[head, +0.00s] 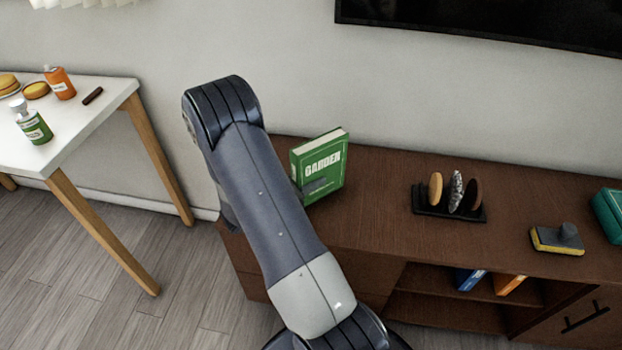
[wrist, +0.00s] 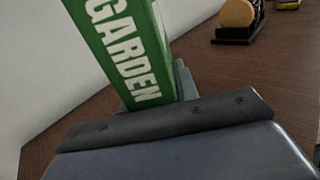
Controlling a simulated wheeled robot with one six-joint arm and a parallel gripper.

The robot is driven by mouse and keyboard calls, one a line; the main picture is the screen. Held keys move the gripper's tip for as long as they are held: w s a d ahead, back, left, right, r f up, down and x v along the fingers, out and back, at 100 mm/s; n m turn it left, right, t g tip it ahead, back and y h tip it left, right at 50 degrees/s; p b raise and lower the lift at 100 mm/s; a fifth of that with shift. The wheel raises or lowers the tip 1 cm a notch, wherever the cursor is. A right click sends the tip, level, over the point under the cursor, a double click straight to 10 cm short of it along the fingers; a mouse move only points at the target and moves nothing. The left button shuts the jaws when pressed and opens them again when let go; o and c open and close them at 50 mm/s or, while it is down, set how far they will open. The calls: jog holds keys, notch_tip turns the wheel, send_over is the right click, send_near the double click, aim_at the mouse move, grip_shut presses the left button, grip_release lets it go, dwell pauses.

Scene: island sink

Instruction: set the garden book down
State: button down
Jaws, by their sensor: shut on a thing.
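The green garden book (head: 322,163) stands upright, slightly tilted, over the left part of the brown cabinet top. Its cover reads "GARDEN" in white. In the wrist view the book (wrist: 122,45) rises out of my gripper (wrist: 155,103). In the head view my gripper (head: 318,187) is at the book's lower part, partly hidden by my arm. It is shut on the book. I cannot tell whether the book's bottom edge touches the cabinet top.
The brown cabinet (head: 385,220) has clear top around the book. To the right are a dark rack (head: 448,207) with several upright items, a yellow-and-grey block (head: 557,239) and a teal box (head: 608,214). A white table (head: 90,115) with bottles stands left. A dark screen hangs above.

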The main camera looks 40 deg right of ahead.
jog(key=shift+f, duration=0.2)
jog(key=c, duration=1.1)
grip_release()
jog(key=shift+r, duration=0.15)
jog(key=shift+a+r, duration=0.1)
jog(key=shift+a, duration=0.05)
jog(key=a, duration=0.7)
jog(key=w+a, duration=0.1)
jog(key=a, duration=0.3)
jog(key=shift+a+p, duration=0.3)
jog(key=shift+a, duration=0.05)
